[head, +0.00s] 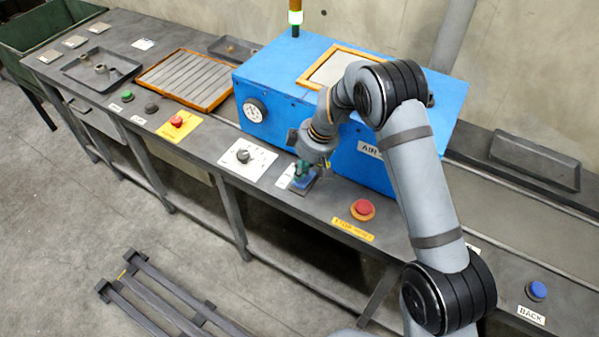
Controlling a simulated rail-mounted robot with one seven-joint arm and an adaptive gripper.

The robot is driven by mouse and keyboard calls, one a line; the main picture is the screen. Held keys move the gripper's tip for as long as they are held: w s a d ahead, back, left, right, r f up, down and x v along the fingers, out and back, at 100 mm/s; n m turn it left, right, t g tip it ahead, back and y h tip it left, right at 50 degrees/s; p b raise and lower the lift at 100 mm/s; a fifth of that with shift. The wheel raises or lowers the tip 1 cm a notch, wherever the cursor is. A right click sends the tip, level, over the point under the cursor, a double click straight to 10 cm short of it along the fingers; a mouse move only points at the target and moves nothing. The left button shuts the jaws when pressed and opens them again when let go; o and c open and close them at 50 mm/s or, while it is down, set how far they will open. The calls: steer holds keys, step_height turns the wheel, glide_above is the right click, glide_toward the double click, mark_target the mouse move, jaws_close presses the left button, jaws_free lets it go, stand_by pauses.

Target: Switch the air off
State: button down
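My gripper (303,172) points down at the bench in front of the blue cabinet (262,75). A white label (285,180) lies just left of the plate. A sign starting with "AIR" (367,149) is on the cabinet front, partly hidden by my arm.
Left of my gripper is a black knob (243,156) on a white dial panel. A red button (362,208) is to the right, and another (176,121) is on a yellow plate. A blue button (537,291) is far right. A pallet (165,300) lies on the floor.

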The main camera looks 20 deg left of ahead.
steer(key=f+b, duration=0.1)
steer(key=t+b, duration=0.1)
steer(key=b, duration=0.1)
steer(key=shift+s+a+f, duration=0.15)
steer(key=shift+s+f, duration=0.25)
steer(key=shift+r, duration=0.4)
steer(key=shift+w+p, duration=0.15)
steer(key=shift+p, duration=0.15)
steer(key=shift+w+d+r, duration=0.2)
steer(key=shift+w+r, duration=0.05)
steer(key=shift+w, duration=0.35)
steer(key=shift+r, duration=0.1)
